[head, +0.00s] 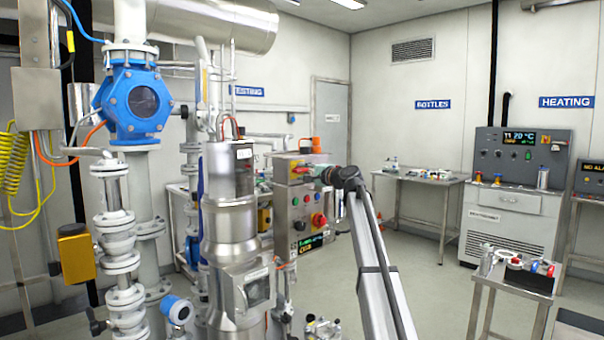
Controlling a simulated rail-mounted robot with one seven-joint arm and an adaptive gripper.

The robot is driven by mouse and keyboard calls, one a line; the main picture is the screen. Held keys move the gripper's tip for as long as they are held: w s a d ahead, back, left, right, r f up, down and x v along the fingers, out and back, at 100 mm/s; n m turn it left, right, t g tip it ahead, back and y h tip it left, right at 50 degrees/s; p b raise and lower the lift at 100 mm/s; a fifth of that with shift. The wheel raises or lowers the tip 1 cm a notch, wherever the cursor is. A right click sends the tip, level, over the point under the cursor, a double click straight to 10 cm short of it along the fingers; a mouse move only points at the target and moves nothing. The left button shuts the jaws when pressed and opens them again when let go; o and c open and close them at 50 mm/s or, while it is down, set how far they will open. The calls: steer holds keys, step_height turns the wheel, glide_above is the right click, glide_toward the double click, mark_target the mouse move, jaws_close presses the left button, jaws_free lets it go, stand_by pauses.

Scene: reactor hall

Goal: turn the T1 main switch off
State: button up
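The T1 unit (512,200) is a grey and white cabinet under the HEATING sign at the right. Its dark upper panel (515,156) has a lit display (520,137) reading T1 and about 20 °C, with an orange line below. Small knobs sit on this panel, and a small orange mark (546,140) is right of the display. I cannot tell which part is the main switch or how it is set. My gripper (312,173) is far to the left of T1, in front of a steel control box. It is too small and edge-on to tell open from shut.
The control box (300,215) has a red button (318,220) and a lit display. A small steel table (515,278) with several items stands in front of T1. A bottle table (425,180) is left of T1. Open floor lies between. Pipework with a blue valve (135,100) fills the left.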

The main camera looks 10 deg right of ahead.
steer(key=v, duration=1)
steer(key=shift+s+d, duration=0.25)
steer(key=shift+s, duration=0.05)
